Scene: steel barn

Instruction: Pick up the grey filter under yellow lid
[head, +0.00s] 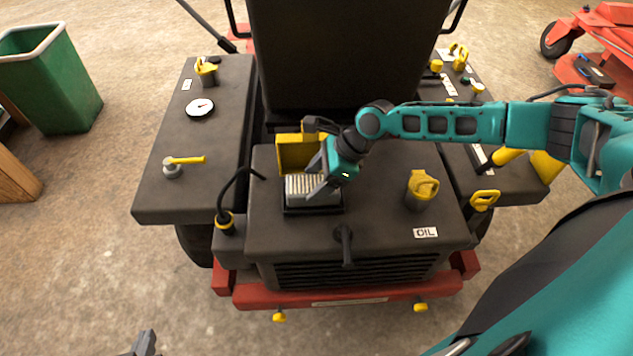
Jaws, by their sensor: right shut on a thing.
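The grey pleated filter (305,190) sits in a dark square housing (296,211) on the machine's hood. The yellow lid (298,153) stands raised behind it. My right gripper (318,185) comes in from the right and is shut on the filter at its right side; its fingers hide part of the filter. The filter appears still within or just above the housing; I cannot tell which. Only a grey tip of my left gripper (143,344) shows at the bottom edge, so its jaws cannot be judged.
A yellow oil cap (422,189) stands right of the housing, and a black handle (345,244) in front. A bent black hose (230,205) is at left. The seat (345,55) rises behind. A green bin (52,78) stands at far left.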

